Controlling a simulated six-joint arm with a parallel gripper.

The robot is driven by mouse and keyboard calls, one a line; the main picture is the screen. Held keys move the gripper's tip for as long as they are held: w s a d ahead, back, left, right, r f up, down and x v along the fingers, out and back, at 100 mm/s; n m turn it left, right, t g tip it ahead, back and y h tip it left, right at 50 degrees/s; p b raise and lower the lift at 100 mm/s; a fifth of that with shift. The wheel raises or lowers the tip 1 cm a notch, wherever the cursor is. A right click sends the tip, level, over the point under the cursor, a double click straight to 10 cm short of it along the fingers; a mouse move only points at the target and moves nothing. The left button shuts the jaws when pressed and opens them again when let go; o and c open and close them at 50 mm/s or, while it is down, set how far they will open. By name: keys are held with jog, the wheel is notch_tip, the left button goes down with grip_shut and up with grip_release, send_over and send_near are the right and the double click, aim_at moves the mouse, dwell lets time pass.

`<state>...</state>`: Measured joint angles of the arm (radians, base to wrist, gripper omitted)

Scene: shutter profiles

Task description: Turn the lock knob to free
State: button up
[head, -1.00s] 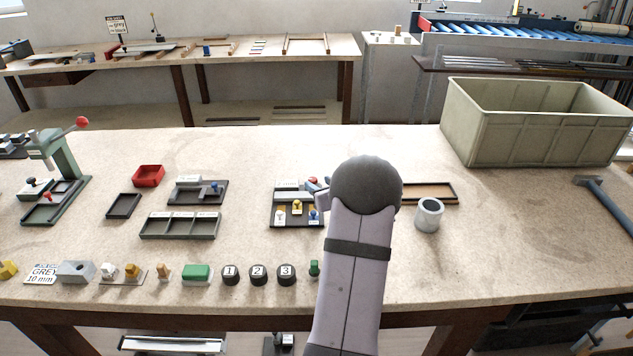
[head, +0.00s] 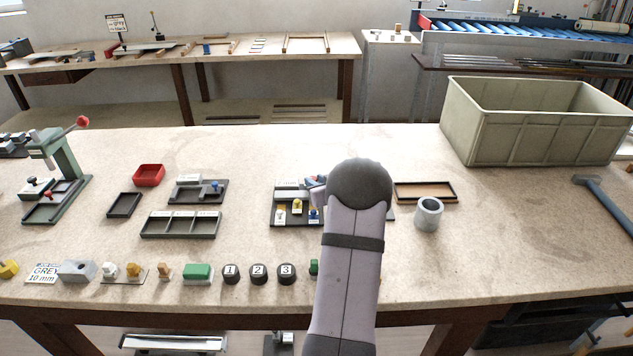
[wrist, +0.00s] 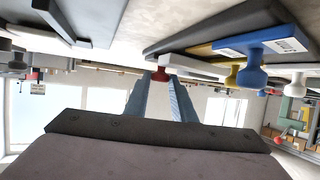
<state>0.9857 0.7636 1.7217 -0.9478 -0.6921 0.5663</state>
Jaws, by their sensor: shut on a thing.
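A dark fixture (head: 292,222) with pale top blocks and small yellow and blue knobs stands at mid-bench. In the wrist view, its yellow knob (wrist: 234,73) and blue knob (wrist: 252,72) show to the right of my fingers. My gripper (wrist: 160,82) is shut on a small red knob (wrist: 160,75), which shows between the fingertips. In the head view, my arm covers the right part of the fixture and most of my gripper (head: 317,186). The lock knob's turned position cannot be read.
A large green-grey bin (head: 540,145) is at the back right. Black numbered knobs (head: 258,273) and a green block (head: 198,271) line the front edge.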

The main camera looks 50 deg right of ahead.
jog(key=shift+d+r+p, duration=0.1)
jog(key=shift+r+p, duration=0.2)
jog(key=shift+p, duration=0.6)
jog(key=shift+d+r+n+t+y+p, duration=0.1)
jog(key=shift+d+n+t+y+p, duration=0.15)
jog(key=shift+n+y+p, duration=0.75)
jog(key=shift+f+n+y+p, duration=0.25)
jog(key=shift+n+y+p, duration=0.35)
jog(key=shift+p, duration=0.4)
jog(key=o, duration=1)
jog(key=shift+f, duration=0.1)
jog(key=shift+s, duration=0.1)
jog(key=shift+s, duration=0.4)
jog(key=shift+b+v, duration=0.95)
jog(key=shift+v, duration=2.35)
